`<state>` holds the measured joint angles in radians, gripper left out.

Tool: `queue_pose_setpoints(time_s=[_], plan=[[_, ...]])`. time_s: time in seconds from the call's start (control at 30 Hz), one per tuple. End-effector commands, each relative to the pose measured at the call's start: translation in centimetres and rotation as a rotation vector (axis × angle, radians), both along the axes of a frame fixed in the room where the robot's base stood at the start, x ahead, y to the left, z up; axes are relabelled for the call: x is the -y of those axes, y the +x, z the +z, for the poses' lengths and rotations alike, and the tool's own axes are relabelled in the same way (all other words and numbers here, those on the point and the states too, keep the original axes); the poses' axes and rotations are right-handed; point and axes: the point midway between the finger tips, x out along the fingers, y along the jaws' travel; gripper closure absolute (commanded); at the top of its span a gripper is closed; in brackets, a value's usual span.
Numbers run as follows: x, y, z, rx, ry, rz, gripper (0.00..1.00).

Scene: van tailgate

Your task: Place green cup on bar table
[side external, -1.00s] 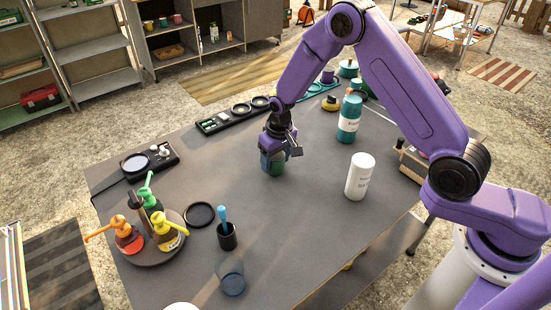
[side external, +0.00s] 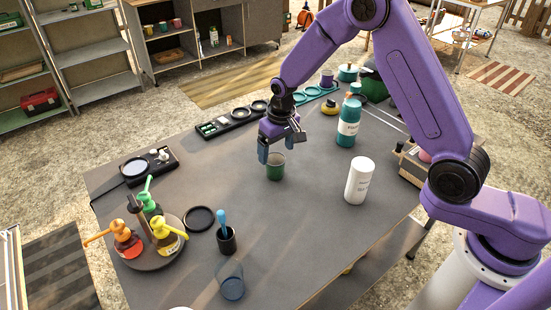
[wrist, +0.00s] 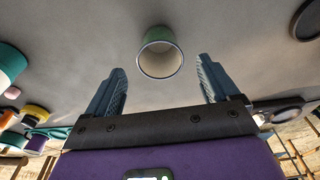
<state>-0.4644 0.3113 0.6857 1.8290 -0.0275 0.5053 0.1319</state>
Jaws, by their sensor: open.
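The green cup (side external: 275,168) stands upright on the grey bar table (side external: 300,235), near its middle. In the wrist view the cup (wrist: 160,55) shows its pale inside and rim, ahead of and between my fingertips. My gripper (side external: 274,152) is open and empty, just above and behind the cup in the side view. In the wrist view its two fingers (wrist: 161,84) are spread wide, and neither touches the cup.
A white bottle (side external: 359,180) and a teal bottle (side external: 348,122) stand to the right of the cup. A round tray (side external: 155,258) with pump bottles is at left. A dark cup with a blue utensil (side external: 227,240) and a clear glass (side external: 231,281) stand in front.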

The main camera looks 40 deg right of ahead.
Motion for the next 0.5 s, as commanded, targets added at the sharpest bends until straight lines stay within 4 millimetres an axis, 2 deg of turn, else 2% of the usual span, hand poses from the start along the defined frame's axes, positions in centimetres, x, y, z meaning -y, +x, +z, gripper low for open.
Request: queue_pose_setpoints(time_s=[0.03, 0.23, 0.5], plan=[[0.0, 0.0, 1.1, 0.004, 0.001, 0.0, 0.12], [0.0, -0.5, 4.2, 0.002, 0.001, 0.001, 0.12], [0.0, -0.8, 6.0, -0.001, 0.0, 0.0, 0.12]])
